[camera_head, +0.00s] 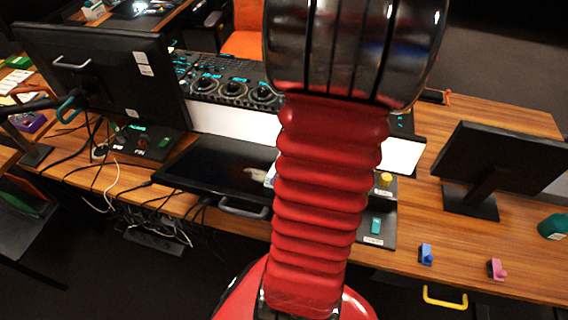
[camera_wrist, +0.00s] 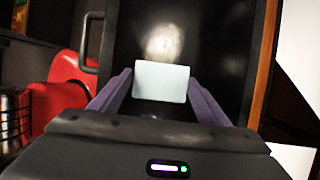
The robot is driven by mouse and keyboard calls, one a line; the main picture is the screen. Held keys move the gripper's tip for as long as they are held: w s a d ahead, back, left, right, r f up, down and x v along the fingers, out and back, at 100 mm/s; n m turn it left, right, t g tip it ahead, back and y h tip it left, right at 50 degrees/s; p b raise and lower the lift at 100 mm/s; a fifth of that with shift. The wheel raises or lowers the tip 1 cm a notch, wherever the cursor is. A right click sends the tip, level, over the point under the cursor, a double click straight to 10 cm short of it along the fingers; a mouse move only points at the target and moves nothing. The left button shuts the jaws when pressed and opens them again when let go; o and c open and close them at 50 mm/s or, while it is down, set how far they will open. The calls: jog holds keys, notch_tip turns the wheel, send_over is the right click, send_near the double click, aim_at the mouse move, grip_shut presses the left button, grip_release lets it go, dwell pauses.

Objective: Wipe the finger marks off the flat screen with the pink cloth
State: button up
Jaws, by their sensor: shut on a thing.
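The flat screen (camera_head: 215,165) lies on the desk, black and glossy, partly hidden by my arm. A whitish smudge (camera_head: 256,174) shows on it, and the smudge also shows in the wrist view (camera_wrist: 164,42). My gripper (camera_wrist: 160,84) is shut on a pale, whitish-blue flat pad (camera_wrist: 161,88), not pink. The pad is over the dark screen, just short of the smudge; I cannot tell whether it touches.
A small blue item (camera_head: 426,254) is left of the pink one. A monitor (camera_head: 105,80) stands at the left, another (camera_head: 500,158) at the right. A button panel (camera_head: 377,226) is right of my arm, a control deck (camera_head: 225,85) behind. Cables (camera_head: 100,170) hang at left.

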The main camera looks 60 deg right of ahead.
jog(key=shift+f, duration=0.15)
jog(key=shift+w+a, duration=0.2)
jog(key=shift+w, duration=0.15)
jog(key=shift+w+a, duration=0.25)
jog(key=shift+w, duration=0.4)
jog(key=shift+w+a, duration=0.2)
jog(key=shift+w, duration=0.45)
jog(key=shift+w+a, duration=0.3)
jog(key=shift+w, duration=0.6)
jog(key=shift+w+a, duration=0.25)
jog(key=shift+w, duration=0.6)
jog(key=shift+w+a, duration=0.35)
jog(key=shift+w, duration=0.45)
jog(key=shift+w+a, duration=0.3)
jog(key=shift+w, duration=0.5)
